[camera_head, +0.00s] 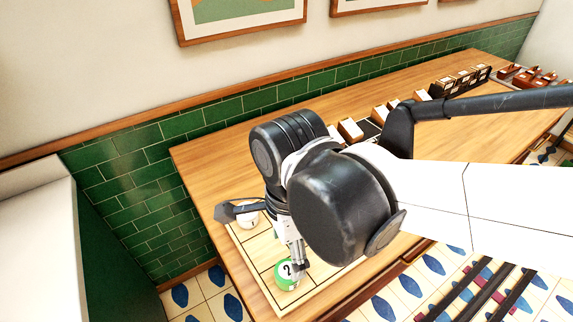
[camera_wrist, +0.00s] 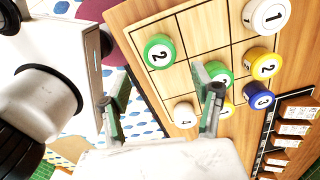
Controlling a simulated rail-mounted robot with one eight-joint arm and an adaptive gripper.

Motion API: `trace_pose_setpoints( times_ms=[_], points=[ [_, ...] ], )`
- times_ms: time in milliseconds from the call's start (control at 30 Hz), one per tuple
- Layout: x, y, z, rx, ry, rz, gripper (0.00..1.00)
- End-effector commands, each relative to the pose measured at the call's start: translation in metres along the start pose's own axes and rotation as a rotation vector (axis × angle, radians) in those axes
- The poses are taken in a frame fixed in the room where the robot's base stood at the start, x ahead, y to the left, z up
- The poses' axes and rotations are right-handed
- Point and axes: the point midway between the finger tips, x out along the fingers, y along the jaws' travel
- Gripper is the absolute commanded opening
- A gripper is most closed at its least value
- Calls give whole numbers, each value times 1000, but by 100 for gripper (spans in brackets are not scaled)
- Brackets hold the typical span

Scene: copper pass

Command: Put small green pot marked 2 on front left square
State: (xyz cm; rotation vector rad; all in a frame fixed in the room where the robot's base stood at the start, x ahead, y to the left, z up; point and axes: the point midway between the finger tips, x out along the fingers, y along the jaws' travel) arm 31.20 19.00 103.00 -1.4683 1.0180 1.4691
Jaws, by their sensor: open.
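A green pot marked 2 (camera_head: 287,275) stands upright on the near-left part of the gridded wooden board (camera_head: 262,250) in the head view. The wrist view shows this green pot (camera_wrist: 159,52) inside a corner square, apart from other pots. A second green pot (camera_wrist: 219,72) is partly hidden behind a finger, so I cannot read its mark or judge its size well. My gripper (camera_head: 298,262) is just above and beside the lone green pot in the head view. In the wrist view my gripper (camera_wrist: 162,88) has its fingers spread wide, with nothing held between them.
A white pot marked 1 (camera_wrist: 265,16), a yellow pot marked 2 (camera_wrist: 262,63), a blue pot marked 3 (camera_wrist: 258,96), another yellow pot (camera_wrist: 227,109) and a white pot marked 4 (camera_wrist: 184,114) stand nearby. Card boxes (camera_head: 350,129) line the counter. The green tiled wall (camera_head: 200,125) runs behind.

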Motion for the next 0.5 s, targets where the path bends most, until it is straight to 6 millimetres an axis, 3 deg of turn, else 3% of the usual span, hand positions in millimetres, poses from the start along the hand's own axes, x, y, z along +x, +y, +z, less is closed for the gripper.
trace_pose_setpoints(
  times_ms=[200,500],
  points=[
    [-20,0,0,0,0,0,61],
    [-24,-1,-11,-55,-5,-30,61]
  ],
)
